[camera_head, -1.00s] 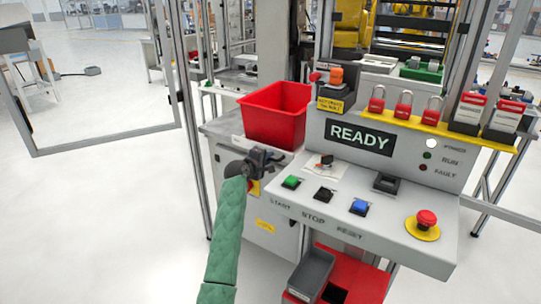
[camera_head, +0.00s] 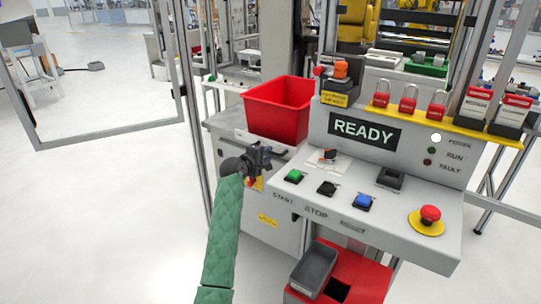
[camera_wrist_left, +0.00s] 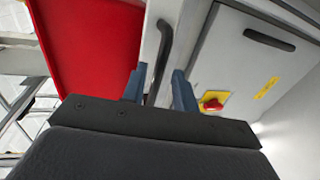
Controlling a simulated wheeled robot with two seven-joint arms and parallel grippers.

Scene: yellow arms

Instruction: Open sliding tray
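The sliding tray (camera_head: 222,122) is a grey slab on top of a grey cabinet, with a red bin (camera_head: 280,107) standing on it. In the left wrist view its front face (camera_wrist_left: 150,45) carries a dark bar handle (camera_wrist_left: 163,50). My left gripper (camera_head: 264,157) is at the tray's front, in front of the handle, which it mostly hides in the head view. In the left wrist view the two blue-grey fingers of this gripper (camera_wrist_left: 159,88) are apart, with the handle's near end showing between them. I cannot tell whether they touch it. My right gripper is not in view.
A control panel (camera_head: 390,205) with buttons, a red emergency stop (camera_head: 430,214) and a READY display (camera_head: 363,131) stands close on the right. A red-yellow switch (camera_wrist_left: 211,101) is on the cabinet below the tray. Open floor (camera_head: 110,220) lies to the left.

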